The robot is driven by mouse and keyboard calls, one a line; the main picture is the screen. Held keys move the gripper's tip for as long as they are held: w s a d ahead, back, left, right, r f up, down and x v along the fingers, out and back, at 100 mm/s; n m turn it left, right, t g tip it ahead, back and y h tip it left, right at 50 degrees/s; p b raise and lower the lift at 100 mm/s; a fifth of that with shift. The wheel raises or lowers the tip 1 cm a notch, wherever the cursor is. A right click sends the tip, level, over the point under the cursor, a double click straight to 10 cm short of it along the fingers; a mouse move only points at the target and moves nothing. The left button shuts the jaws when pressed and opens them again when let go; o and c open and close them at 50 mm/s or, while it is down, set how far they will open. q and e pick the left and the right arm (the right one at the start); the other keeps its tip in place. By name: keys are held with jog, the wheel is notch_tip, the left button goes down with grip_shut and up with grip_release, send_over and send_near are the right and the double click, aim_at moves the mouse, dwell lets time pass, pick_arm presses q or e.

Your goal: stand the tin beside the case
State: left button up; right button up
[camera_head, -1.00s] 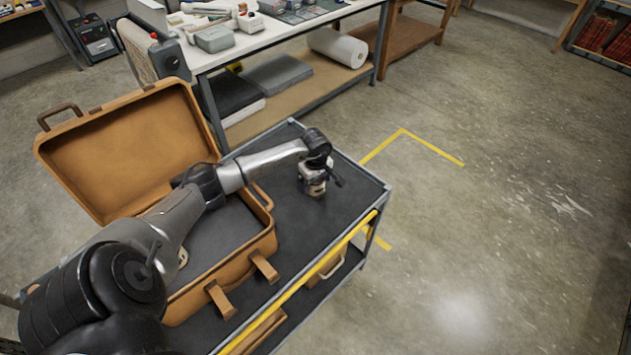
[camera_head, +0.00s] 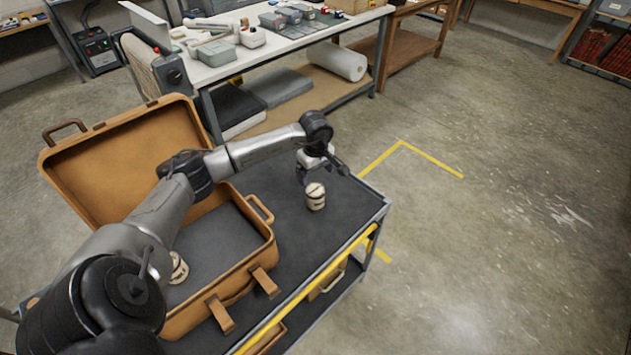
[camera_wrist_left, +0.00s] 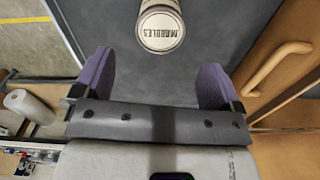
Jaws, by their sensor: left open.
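The tin (camera_head: 315,197), a small cream can, stands upright on the dark top of the cart, to the right of the case and apart from it. In the left wrist view its lid (camera_wrist_left: 160,28) reads MARBLES. The brown case (camera_head: 120,150) lies open on the cart with its lid raised. My left gripper (camera_head: 317,174) is just behind the tin in the head view. Its purple fingers (camera_wrist_left: 157,65) are spread wide and empty, with the tin ahead of them, clear of both. My right gripper is not in view.
A similar cream object (camera_head: 179,268) sits inside the case, partly hidden by my left arm. The cart (camera_head: 345,215) has bare dark surface around the tin and a yellow front edge. A white worktable (camera_head: 262,47) with boxes stands behind.

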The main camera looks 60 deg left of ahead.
pick_arm(q)
jog(key=shift+r, duration=0.8)
